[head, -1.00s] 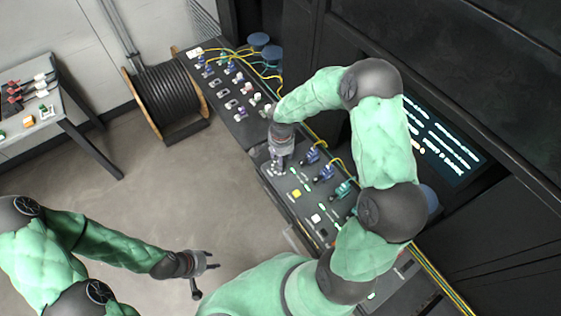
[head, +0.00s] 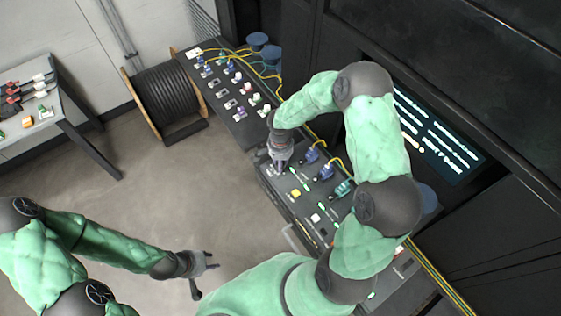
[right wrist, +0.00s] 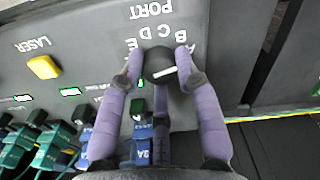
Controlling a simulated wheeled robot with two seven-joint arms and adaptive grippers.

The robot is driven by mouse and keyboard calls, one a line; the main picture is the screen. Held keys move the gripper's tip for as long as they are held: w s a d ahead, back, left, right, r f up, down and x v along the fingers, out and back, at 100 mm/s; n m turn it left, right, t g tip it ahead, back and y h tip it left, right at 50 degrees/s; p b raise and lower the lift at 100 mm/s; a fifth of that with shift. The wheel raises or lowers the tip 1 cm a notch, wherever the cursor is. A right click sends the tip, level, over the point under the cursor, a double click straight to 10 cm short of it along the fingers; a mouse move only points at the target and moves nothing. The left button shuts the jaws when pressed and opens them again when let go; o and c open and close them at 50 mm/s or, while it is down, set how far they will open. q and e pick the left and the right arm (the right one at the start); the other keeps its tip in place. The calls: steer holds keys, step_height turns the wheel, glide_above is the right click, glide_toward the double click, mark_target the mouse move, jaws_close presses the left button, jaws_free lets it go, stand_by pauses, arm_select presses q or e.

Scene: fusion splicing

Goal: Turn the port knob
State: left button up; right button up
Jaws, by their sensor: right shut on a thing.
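The port knob (right wrist: 160,66) is a dark round knob with a white pointer line, seen in the right wrist view beside the upside-down letters A to E and the word PORT. My right gripper (right wrist: 162,80) has its purple fingers closed around the knob, touching its sides. My left gripper (head: 208,274) is open and empty over the floor, well away from the panel.
The grey panel (right wrist: 60,25) carries a yellow LASER button (right wrist: 44,67), green lights and blue and green connectors (right wrist: 80,122) close to the fingers. In the head view yellow cables run along the back. A cable reel (head: 170,98) stands on the floor at left.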

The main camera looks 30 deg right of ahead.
steer(key=n+b, duration=0.2)
steer(key=n, duration=0.2)
steer(key=shift+n, duration=0.3)
steer(key=n, duration=0.2)
steer(key=shift+n, duration=0.4)
steer(key=n, duration=0.3)
steer(key=shift+n+b, duration=0.3)
steer(key=shift+b, duration=0.05)
steer(key=n, duration=0.2)
steer(key=shift+n, duration=0.4)
steer(key=n, duration=0.3)
steer(key=shift+n+p, duration=0.3)
steer(key=shift+p, duration=0.05)
steer(key=n+p, duration=0.1)
steer(key=n, duration=0.5)
steer(key=shift+p, duration=0.35)
steer(key=shift+n, duration=0.3)
